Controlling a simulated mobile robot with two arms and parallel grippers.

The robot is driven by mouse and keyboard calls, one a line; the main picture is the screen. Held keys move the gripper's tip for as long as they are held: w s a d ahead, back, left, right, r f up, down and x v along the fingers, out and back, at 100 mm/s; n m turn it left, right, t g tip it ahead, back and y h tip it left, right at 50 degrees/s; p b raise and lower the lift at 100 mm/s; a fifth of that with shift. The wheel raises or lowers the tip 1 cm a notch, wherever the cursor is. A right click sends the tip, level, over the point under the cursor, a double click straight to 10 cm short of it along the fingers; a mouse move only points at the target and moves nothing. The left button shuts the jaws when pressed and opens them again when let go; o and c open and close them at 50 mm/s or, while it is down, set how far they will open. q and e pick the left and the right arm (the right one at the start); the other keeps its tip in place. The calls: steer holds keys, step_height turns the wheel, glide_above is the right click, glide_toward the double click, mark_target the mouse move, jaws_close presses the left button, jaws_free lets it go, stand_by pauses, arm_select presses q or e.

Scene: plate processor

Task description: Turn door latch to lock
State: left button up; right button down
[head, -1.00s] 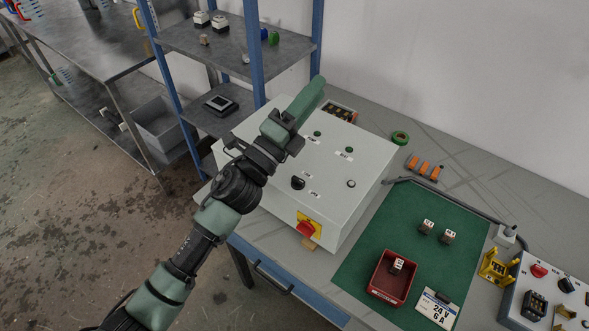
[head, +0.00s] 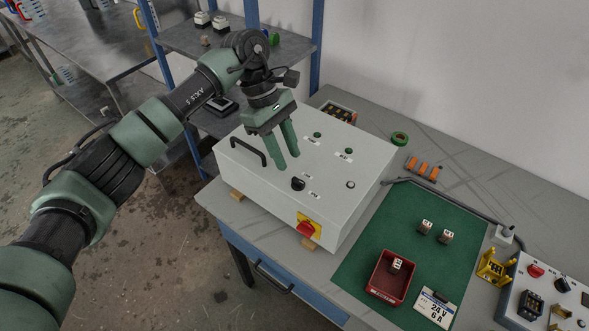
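A light grey control cabinet (head: 345,205) lies on the workbench with its door face up. A black rotary knob (head: 298,183), which may be the door latch, sits near the middle of the door. A black bar handle (head: 250,149) is at the door's left. A red rotary switch on a yellow plate (head: 306,228) is on the near side. My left gripper (head: 285,161) points down over the door, just behind the knob in the picture. Its two green fingers are apart with nothing between them. I cannot tell its height above the door. My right gripper is not in view.
A green mat (head: 365,250) to the right holds a red bin (head: 374,289), small blocks and a label card (head: 436,307). A shelf rack (head: 254,60) with blue posts stands behind. A second control box (head: 515,300) is at the lower right.

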mark_target(297, 180)
arm_select(q)
steer(key=p+x, duration=0.2)
steer(key=x, duration=0.3)
steer(key=shift+s+d, duration=0.1)
steer(key=shift+d+f, duration=0.15)
steer(key=shift+f, duration=0.3)
jaws_close()
